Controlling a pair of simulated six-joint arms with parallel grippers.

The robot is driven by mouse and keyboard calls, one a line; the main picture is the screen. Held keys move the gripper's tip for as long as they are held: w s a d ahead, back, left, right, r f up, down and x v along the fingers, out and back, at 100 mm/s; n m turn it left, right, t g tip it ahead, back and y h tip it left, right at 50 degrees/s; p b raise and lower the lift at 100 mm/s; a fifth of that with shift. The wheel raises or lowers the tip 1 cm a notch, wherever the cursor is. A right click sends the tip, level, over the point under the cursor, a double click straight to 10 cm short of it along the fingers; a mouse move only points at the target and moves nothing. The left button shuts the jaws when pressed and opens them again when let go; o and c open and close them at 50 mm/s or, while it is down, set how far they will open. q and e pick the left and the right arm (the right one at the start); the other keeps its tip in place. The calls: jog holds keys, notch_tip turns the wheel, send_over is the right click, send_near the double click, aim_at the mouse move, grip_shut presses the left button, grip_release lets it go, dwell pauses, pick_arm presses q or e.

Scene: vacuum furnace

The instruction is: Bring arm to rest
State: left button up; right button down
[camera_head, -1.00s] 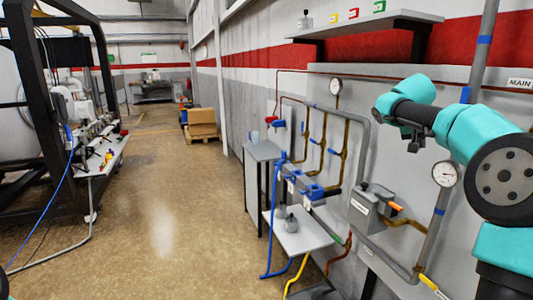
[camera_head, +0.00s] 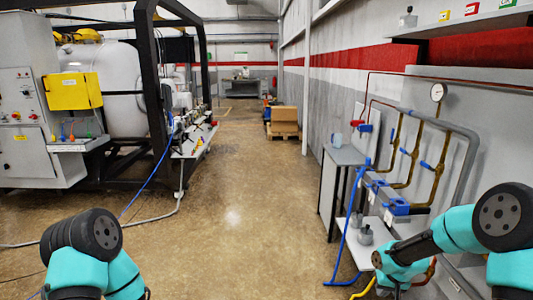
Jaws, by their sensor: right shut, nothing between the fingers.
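My right arm comes in from the lower right, with teal and black links. Its forearm runs leftward and down to a teal wrist. My right gripper (camera_head: 393,282) is at this low end, near the bottom edge, in front of the lower pipework. It is shut, with nothing seen in it; its fingertips are hard to make out. My left arm shows only as teal links and a black joint in the lower left corner. The left gripper is not in view.
A grey side table (camera_head: 345,155) with a cup and a low white shelf (camera_head: 362,237) stand left of my right wrist. Pipes with blue valves and a gauge (camera_head: 438,92) line the right wall. The furnace (camera_head: 112,75) stands left. The middle floor is clear.

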jog(key=s+a+f+y, duration=0.1)
jog(key=s+a+f, duration=0.7)
jog(key=s, duration=0.3)
jog(key=s+a+f+g+y, duration=0.1)
jog(key=s+a+f, duration=0.7)
jog(key=s, duration=0.4)
jog(key=shift+s+a+f+g, duration=0.15)
jog(key=shift+a+f+g, duration=0.15)
jog(key=shift+a+f, duration=0.05)
jog(key=shift+d, duration=0.1)
